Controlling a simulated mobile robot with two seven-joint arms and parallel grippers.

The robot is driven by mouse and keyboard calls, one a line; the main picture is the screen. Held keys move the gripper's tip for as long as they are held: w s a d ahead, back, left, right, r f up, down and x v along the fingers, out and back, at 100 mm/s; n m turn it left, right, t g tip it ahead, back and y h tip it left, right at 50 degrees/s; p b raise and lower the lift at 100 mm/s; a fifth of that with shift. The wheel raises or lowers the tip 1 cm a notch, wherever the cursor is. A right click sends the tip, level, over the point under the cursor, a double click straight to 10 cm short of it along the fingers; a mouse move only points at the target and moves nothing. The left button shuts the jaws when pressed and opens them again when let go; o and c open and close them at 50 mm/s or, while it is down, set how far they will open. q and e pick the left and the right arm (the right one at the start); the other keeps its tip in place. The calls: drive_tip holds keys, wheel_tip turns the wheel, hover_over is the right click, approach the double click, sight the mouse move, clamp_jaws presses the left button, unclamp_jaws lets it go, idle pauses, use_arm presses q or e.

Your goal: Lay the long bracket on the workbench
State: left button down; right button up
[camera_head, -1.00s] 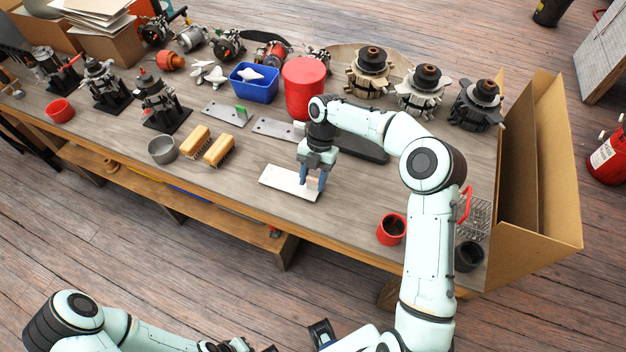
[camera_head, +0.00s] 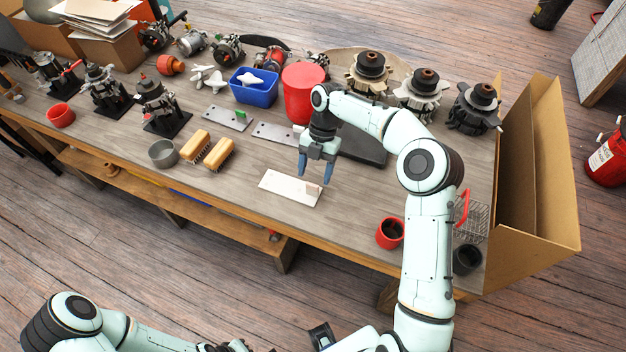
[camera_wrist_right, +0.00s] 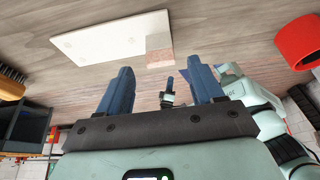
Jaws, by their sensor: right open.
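The long bracket is a flat pale plate (camera_head: 284,186) lying flat on the workbench (camera_head: 225,185), near its front edge. A small pinkish block (camera_head: 313,190) sits at its right end. The wrist view shows the plate (camera_wrist_right: 100,36) with small holes and the block (camera_wrist_right: 159,48) at one end. My right gripper (camera_head: 315,170) is open and empty, just above the block end of the plate, fingers pointing down. In the wrist view the open fingers (camera_wrist_right: 161,84) have nothing between them. My left arm shows at the bottom left; its gripper is not clearly in view.
Two brushes (camera_head: 207,150) and a grey cup (camera_head: 163,153) stand left of the plate. Grey plates (camera_head: 275,132), a red canister (camera_head: 303,92) and a dark tray (camera_head: 362,147) lie behind. A red cup (camera_head: 390,232) stands at right. Bench around the plate is clear.

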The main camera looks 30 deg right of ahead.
use_arm(q)
drive_tip(key=shift+w+r+p, duration=0.4)
drive_tip(key=shift+r, duration=0.2)
drive_tip(key=shift+w+r+p, duration=0.35)
drive_tip(key=shift+r+p, duration=0.05)
drive_tip(key=shift+r, duration=0.15)
use_arm(e)
drive_tip(key=v, duration=0.7)
